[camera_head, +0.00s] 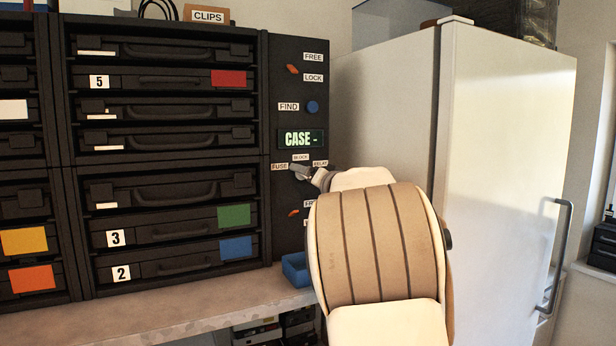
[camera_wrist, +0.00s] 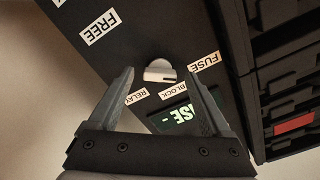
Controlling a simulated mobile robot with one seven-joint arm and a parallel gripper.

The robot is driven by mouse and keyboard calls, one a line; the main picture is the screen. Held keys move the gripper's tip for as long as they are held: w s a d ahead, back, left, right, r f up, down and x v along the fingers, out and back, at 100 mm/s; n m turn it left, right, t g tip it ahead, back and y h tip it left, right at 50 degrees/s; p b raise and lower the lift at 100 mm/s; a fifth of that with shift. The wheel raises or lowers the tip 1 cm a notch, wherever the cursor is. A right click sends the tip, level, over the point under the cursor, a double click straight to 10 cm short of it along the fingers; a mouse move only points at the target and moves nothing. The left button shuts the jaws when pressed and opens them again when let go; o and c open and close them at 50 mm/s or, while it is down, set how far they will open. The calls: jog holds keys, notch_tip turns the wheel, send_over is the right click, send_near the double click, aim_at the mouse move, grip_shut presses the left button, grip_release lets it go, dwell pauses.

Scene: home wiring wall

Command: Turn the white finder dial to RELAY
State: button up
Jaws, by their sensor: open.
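The white finder dial (camera_wrist: 160,70) is on the dark panel in the wrist view. The labels FUSE (camera_wrist: 204,62), BLOCK (camera_wrist: 172,91) and RELAY (camera_wrist: 136,96) are arranged around it. I cannot tell which label the dial points at. My gripper (camera_wrist: 159,74) is open, with one fingertip on each side of the dial in the picture; I see no clear contact. In the head view my gripper (camera_head: 302,173) is at the panel just below the labels FUSE (camera_head: 280,167), BLOCK (camera_head: 301,157) and RELAY (camera_head: 320,163), and mostly hides the dial.
Orange levers (camera_head: 292,69) are on the panel. Racks of black cases (camera_head: 165,140) stand left, a white fridge (camera_head: 505,150) right. A blue bin (camera_head: 296,270) is below.

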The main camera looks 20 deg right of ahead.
grip_shut()
jog(key=shift+f+m+b, duration=0.1)
jog(key=shift+m+b, duration=0.2)
jog(key=shift+b, duration=0.15)
jog(key=m+b, duration=0.4)
jog(key=m, duration=1.7)
dwell(0.5)
